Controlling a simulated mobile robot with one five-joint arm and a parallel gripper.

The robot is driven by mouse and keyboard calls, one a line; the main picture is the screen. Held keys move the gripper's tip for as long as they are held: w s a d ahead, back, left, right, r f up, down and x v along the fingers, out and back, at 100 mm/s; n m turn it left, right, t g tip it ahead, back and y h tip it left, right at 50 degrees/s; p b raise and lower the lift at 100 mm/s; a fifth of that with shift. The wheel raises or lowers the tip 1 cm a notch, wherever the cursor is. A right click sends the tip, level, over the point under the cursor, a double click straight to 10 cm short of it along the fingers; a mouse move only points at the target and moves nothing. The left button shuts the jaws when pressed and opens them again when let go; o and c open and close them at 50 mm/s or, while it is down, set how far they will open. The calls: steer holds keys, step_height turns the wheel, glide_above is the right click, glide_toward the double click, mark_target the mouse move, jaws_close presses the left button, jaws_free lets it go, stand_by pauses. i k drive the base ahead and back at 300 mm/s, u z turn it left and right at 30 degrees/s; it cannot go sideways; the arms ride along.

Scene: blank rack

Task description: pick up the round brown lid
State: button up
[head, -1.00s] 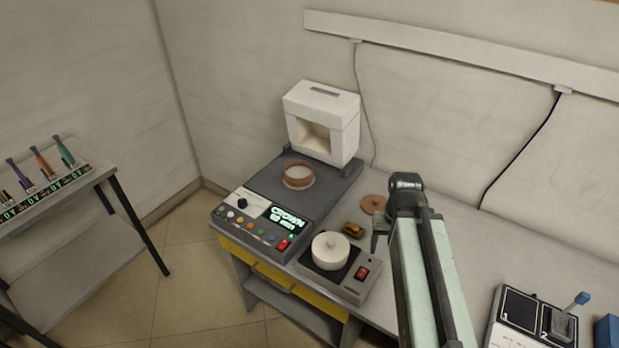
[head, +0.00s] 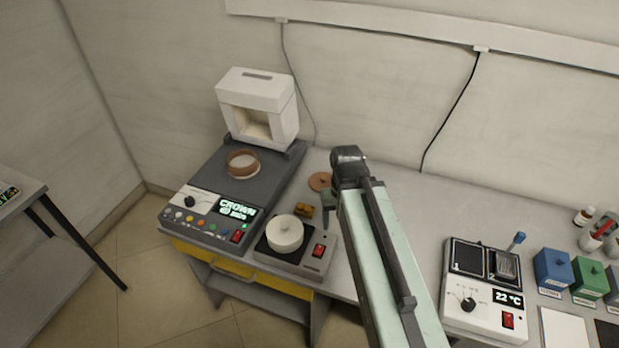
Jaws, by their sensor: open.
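The round brown lid (head: 319,181) lies flat on the bench in the head view, with a small knob on top. Its right edge is close to or behind my arm's upper joint in the picture. My gripper (head: 327,206) shows only in part, left of my arm and just below the lid in the picture. It points down, and my arm hides much of it. I see nothing held in it. Its jaws are open, and I cannot tell its height above the bench.
A dark device with a brown ring (head: 242,164) stands left, with a white box-shaped unit (head: 259,88) behind. Right are a temperature device (head: 487,300) and coloured boxes (head: 552,270).

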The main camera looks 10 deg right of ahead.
mark_target(320, 180)
steer(key=z, duration=1.55)
steer(key=k, duration=1.1)
steer(key=u, duration=2)
steer(key=i, duration=1.5)
steer(key=z, duration=0.05)
